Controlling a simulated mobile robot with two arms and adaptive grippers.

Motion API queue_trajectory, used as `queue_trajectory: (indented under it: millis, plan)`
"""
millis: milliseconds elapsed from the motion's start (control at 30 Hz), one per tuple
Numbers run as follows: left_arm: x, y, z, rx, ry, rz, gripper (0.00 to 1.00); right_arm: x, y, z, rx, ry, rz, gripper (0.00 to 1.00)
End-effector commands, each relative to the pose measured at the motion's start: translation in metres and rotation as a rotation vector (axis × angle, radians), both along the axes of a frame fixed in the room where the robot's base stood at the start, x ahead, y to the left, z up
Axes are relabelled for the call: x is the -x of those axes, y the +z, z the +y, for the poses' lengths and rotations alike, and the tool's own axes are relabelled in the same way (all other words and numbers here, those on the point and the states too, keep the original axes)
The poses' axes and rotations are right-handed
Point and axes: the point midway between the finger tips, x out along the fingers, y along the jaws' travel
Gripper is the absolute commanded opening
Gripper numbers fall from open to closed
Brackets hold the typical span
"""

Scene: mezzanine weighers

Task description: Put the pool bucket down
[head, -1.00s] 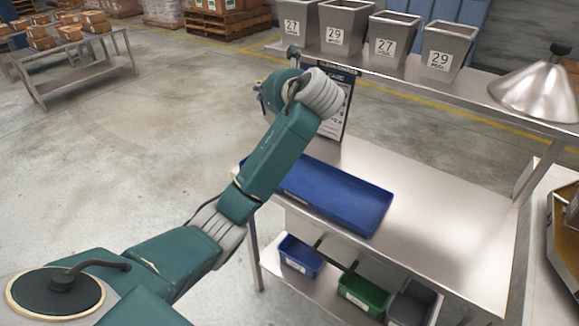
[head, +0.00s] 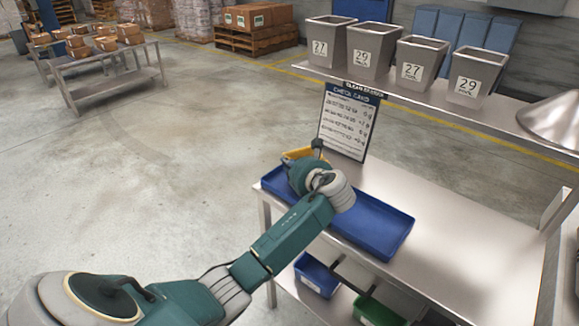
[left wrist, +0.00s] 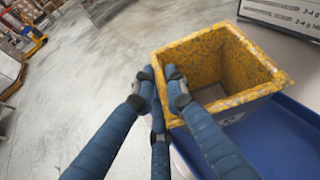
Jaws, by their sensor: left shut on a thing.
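The pool bucket, a square yellow speckled bucket (left wrist: 205,62), is empty in the left wrist view. My left gripper (left wrist: 160,80) is shut on its near left rim. In the head view only a yellow edge of the bucket (head: 297,153) shows behind my left gripper (head: 303,172), which hides the rest. The bucket is over the left end of the blue tray (head: 370,225); whether its base touches the tray is hidden. My right gripper is not in view.
The tray lies on a steel bench (head: 450,225). A check card (head: 347,122) stands behind it. Several numbered grey buckets (head: 373,50) and a metal funnel (head: 553,122) stand on the upper shelf. Blue (head: 317,275) and green (head: 377,310) bins sit below. Bench right of the tray is clear.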

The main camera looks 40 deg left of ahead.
Motion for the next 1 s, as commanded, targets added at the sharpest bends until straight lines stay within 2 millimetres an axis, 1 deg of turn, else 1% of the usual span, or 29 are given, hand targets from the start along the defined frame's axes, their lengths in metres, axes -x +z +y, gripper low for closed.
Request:
queue_trajectory:
  millis: [67,300,333,400,433,767,867,1000]
  plan:
    - [0.000,-0.003,0.000,-0.003,0.000,-0.004,0.00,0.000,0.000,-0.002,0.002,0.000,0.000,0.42]
    - [-0.001,-0.003,0.000,-0.002,0.000,-0.005,0.00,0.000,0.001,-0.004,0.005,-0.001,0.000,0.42]
    - [0.000,-0.006,0.000,-0.001,0.000,0.000,0.14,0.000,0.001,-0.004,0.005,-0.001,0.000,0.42]
    - [0.000,-0.006,0.000,0.000,0.000,-0.002,0.28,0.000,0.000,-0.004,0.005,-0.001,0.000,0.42]
    - [0.000,-0.006,0.000,-0.001,-0.001,-0.001,0.31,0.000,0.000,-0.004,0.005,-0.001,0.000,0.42]
    - [0.001,-0.004,-0.002,0.000,0.000,-0.002,0.31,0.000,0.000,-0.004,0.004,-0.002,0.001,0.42]
    - [0.005,0.000,-0.011,-0.001,-0.003,-0.004,0.31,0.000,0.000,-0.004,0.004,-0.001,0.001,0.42]
    - [0.017,0.010,-0.033,0.002,-0.004,-0.005,0.31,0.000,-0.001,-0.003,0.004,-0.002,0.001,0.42]
